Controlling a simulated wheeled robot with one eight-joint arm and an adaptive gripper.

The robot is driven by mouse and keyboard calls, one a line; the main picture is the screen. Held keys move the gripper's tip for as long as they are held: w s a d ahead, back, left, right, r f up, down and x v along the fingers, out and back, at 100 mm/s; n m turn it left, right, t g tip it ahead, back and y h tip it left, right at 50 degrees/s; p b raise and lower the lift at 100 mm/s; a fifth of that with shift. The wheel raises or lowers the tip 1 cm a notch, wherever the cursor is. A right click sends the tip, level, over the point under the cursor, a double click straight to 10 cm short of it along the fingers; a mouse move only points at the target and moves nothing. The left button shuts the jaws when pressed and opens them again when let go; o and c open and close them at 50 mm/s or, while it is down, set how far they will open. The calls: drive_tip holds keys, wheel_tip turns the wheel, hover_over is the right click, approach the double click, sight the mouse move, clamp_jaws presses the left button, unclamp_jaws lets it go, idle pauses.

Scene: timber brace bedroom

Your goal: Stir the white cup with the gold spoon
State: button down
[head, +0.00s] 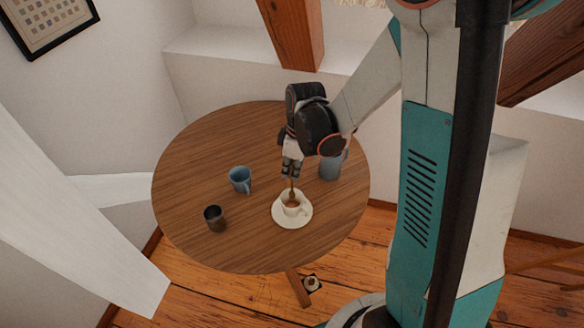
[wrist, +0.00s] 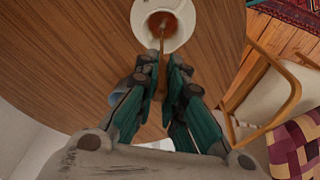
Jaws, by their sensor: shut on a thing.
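The white cup (head: 293,204) stands upright on a white saucer (head: 280,221) on the round wooden table. It holds a reddish-brown liquid, seen in the wrist view, where the cup (wrist: 149,17) is cut off by the top edge. The gold spoon (head: 291,188) points down into the cup, and its lower end is in or over the liquid. My gripper (head: 291,172) is above the cup, shut on the spoon's handle. In the wrist view the spoon (wrist: 161,60) runs from between the fingers (wrist: 161,78) to the cup.
A blue mug (head: 240,179) and a dark cup (head: 214,217) stand on the round table (head: 190,165) to the left. A grey-blue container (head: 331,168) stands behind right, partly hidden by my arm. A wooden chair (wrist: 262,90) is beside the table.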

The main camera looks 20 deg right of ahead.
sight(292, 191)
drive_tip(key=shift+f+b, duration=2.55)
drive_tip(key=shift+f, duration=0.55)
